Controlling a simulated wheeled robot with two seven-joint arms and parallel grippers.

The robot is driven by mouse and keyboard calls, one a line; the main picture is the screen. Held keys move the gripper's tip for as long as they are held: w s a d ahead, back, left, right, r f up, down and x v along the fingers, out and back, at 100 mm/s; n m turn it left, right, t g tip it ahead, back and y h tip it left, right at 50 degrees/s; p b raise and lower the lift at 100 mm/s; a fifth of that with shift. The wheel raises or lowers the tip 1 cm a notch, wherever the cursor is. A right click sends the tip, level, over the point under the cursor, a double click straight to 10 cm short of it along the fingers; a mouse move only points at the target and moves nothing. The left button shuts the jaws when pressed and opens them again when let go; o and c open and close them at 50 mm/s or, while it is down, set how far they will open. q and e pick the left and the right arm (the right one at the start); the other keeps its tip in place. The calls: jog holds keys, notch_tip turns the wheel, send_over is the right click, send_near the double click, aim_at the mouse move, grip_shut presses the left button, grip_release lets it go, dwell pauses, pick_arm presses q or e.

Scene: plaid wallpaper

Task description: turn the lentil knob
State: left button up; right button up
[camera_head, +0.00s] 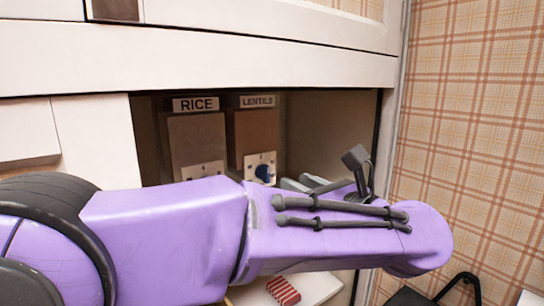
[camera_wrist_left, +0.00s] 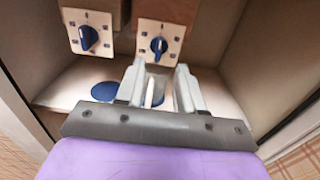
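The lentil dispenser (camera_head: 252,132), labelled LENTILS, stands in the cabinet recess to the right of the rice dispenser. Its blue lentil knob (camera_head: 265,172) sits on a white plate low on its front, partly hidden by my left arm. In the left wrist view the lentil knob (camera_wrist_left: 158,46) is on the right-hand plate, its grip roughly upright. My left gripper (camera_wrist_left: 164,82) is open, its fingertips just below and slightly right of this knob, apart from it. In the head view the fingers (camera_head: 296,184) show only partly, behind my arm. My right gripper is not in view.
The rice dispenser (camera_head: 197,142) is to the left; its blue knob (camera_wrist_left: 89,37) shows in the left wrist view. A blue disc (camera_wrist_left: 104,91) lies on the recess floor. The recess's right wall (camera_head: 330,130) is close to my gripper. A red striped item (camera_head: 283,290) lies below.

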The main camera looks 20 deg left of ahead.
aim_at(268, 167)
pick_arm(q)
jog(key=p+x, duration=0.1)
jog(key=x, duration=0.2)
jog(key=p+x, duration=0.1)
jog(key=x, duration=0.2)
jog(key=p+x, duration=0.1)
jog(key=x, duration=0.2)
jog(key=shift+r, duration=0.4)
jog(key=shift+w+a+f, duration=0.15)
jog(key=shift+w+a, duration=0.25)
jog(key=shift+a, duration=0.1)
grip_shut()
